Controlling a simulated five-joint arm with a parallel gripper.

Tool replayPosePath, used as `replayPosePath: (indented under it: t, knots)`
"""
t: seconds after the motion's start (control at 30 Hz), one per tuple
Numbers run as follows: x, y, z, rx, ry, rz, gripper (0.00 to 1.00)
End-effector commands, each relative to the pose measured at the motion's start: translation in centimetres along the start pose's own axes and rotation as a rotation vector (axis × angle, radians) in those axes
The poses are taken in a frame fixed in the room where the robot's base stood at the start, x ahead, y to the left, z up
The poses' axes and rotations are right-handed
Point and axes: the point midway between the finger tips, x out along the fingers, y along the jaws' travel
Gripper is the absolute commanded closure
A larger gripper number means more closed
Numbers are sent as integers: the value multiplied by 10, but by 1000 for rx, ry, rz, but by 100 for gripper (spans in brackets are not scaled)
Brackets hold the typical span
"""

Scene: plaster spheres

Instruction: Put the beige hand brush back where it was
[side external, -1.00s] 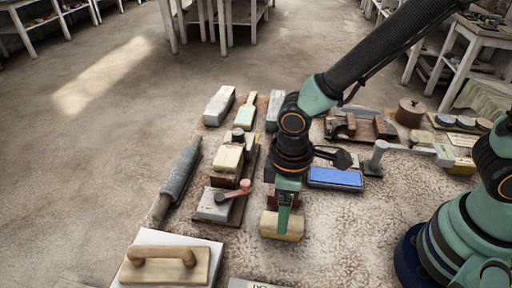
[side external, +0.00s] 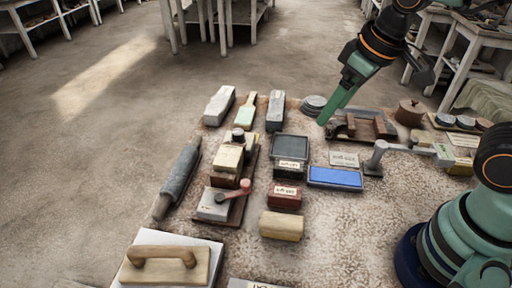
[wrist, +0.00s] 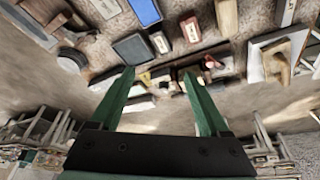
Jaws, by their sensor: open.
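The beige hand brush (side external: 282,226), a blocky tan piece as far as I can tell, lies on the speckled work surface in front of the red box. It also seems to show near the top of the wrist view (wrist: 227,17). My gripper (side external: 323,122) is raised well away from it, toward the back right, near the wooden rack. In the wrist view my gripper (wrist: 157,73) has its two green fingers spread with nothing between them.
The red labelled box (side external: 284,196) and dark box (side external: 290,148) stand behind the brush. A handled wooden float (side external: 165,262) is at front left. Bare surface lies right of the brush.

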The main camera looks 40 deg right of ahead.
Motion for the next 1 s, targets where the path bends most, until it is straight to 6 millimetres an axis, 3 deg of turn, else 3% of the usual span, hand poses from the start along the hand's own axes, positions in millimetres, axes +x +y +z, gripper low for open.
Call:
replayPosePath:
  t: [0.03, 0.1, 0.3, 1.0]
  knots:
    - [-10, 17, 2, 64, 44, 22, 20]
    - [-19, 33, 6, 126, 85, 45, 20]
    - [-31, 55, 14, 217, 145, 82, 20]
    - [-32, 56, 14, 222, 148, 84, 20]
